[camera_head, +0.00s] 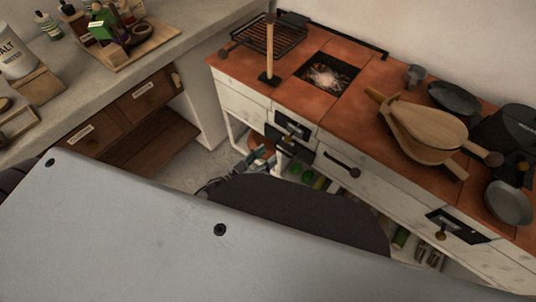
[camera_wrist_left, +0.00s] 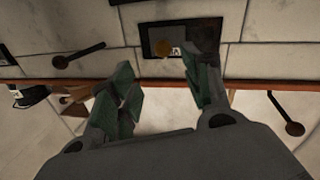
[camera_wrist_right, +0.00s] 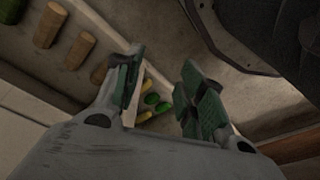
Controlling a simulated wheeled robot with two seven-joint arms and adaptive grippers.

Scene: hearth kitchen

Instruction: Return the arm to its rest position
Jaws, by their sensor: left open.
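My left gripper (camera_head: 262,156) shows small in the head view, in front of the white cabinet below the hearth top. In the left wrist view its green-padded fingers (camera_wrist_left: 158,75) are spread with nothing between them, facing the pale cabinet front. My right gripper cannot be made out in the head view. In the right wrist view its fingers (camera_wrist_right: 162,68) are apart and empty, with a lower shelf holding green and yellow produce (camera_wrist_right: 150,98) beyond them. A large grey panel of my own body covers the lower head view.
The terracotta hearth top (camera_head: 300,98) carries a grill rack (camera_head: 262,38), bellows (camera_head: 422,130) and dark pans (camera_head: 508,203). The left counter (camera_head: 75,85) holds a salt jar (camera_head: 14,58) and a tray (camera_head: 150,45). Open floor (camera_head: 195,160) lies between counter and hearth.

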